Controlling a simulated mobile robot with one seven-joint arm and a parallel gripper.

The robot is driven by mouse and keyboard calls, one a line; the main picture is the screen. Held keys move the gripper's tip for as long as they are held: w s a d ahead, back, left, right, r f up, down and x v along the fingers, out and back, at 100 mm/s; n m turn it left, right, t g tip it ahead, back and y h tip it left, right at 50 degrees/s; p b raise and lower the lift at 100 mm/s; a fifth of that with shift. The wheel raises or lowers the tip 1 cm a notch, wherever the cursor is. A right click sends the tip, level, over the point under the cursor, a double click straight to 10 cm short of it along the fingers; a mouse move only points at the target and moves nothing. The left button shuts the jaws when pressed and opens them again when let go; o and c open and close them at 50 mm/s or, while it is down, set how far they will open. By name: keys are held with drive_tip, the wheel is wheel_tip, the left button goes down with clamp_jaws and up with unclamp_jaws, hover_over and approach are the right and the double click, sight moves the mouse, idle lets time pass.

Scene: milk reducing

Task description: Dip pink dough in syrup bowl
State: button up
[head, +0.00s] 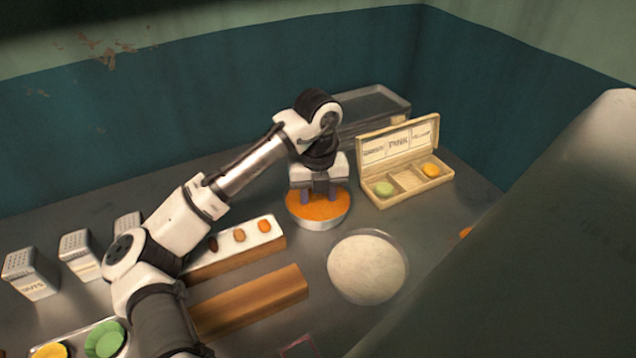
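My gripper (319,196) points down over a metal bowl (320,224) filled with orange, grainy-looking syrup (338,207). Its two dark fingers stand apart, with their tips at or in the orange surface. I cannot tell whether anything is between them. No pink dough shows. A wooden box (398,203) with an open lid stands right of the bowl. Its middle section, below the lid label "PINK", looks empty. A green dough piece (384,188) sits in the left section and an orange one (431,170) in the right.
A wide bowl of white powder (367,267) stands front right of the syrup bowl. A white-topped wooden tray (245,257) holds small brown and orange pieces. A wooden block (250,302) lies in front. Metal shakers (79,256) stand left. A clear container (371,111) is behind.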

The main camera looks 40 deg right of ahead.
drive_tip(key=shift+r, duration=0.15)
idle(0.3)
drive_tip(key=shift+r+p, duration=3.35)
drive_tip(key=shift+r, duration=0.3)
wheel_tip(320, 180, up, 4)
drive_tip(key=p, duration=0.4)
